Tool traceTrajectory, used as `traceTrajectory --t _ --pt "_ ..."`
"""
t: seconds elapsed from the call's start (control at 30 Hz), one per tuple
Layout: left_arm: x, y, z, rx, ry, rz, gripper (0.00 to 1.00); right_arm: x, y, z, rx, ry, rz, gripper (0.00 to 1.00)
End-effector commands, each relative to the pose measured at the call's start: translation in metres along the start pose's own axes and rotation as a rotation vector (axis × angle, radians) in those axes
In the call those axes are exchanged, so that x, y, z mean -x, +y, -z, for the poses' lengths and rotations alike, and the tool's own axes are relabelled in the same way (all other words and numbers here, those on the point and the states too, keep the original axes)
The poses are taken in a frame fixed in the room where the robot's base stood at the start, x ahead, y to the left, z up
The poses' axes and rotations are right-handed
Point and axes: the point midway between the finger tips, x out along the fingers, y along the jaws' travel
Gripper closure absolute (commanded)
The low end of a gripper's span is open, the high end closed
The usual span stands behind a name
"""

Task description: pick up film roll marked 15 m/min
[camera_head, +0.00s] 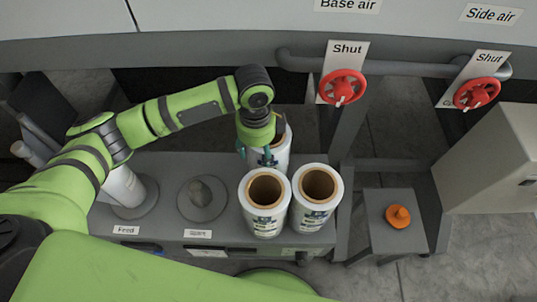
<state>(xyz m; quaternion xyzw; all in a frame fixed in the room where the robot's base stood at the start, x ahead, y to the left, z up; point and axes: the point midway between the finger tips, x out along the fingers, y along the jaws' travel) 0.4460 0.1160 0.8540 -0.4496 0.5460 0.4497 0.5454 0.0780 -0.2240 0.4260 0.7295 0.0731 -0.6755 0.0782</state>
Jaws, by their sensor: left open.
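Three white film rolls with brown cores stand upright close together at the right of a grey bench (160,232). The front left roll (264,200) and the front right roll (317,198) show their open tops and printed labels. The back roll (280,150) is partly hidden by my left gripper (256,152). The labels are too small to read, so I cannot tell which roll is marked 15 m/min. My left gripper is open and points down at the back roll's upper left side. I cannot tell whether it touches the roll. My right gripper is not in view.
A white roll (124,187) stands on a round holder at the bench's left, beside an empty holder (202,198). Two red valve wheels (342,88) (476,94) are on a pipe behind. An orange knob (398,216) sits on a small grey stand at right.

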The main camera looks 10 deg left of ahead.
Motion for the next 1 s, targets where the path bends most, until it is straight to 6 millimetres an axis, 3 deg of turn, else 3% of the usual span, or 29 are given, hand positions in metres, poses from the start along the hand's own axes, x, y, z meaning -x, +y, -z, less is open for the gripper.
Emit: traceTrajectory --t 0.13,0.3,0.6,0.7,0.77,1.0 --pt "-0.02 0.001 0.004 0.001 -0.001 -0.005 0.39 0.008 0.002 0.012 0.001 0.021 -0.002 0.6" --pt "-0.043 0.0 0.004 0.0 -0.001 -0.002 0.39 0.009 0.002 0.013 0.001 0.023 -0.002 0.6" --pt "-0.048 0.0 0.004 -0.001 -0.001 0.0 0.39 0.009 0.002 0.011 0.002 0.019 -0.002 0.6" --pt "-0.048 0.0 0.004 -0.001 -0.001 0.0 0.79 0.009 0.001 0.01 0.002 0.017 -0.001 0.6" --pt "-0.048 0.0 0.004 -0.001 -0.001 0.0 1.0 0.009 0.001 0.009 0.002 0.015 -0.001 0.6" --pt "-0.046 -0.001 0.005 -0.001 0.001 0.004 1.0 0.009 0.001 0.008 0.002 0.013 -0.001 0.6"
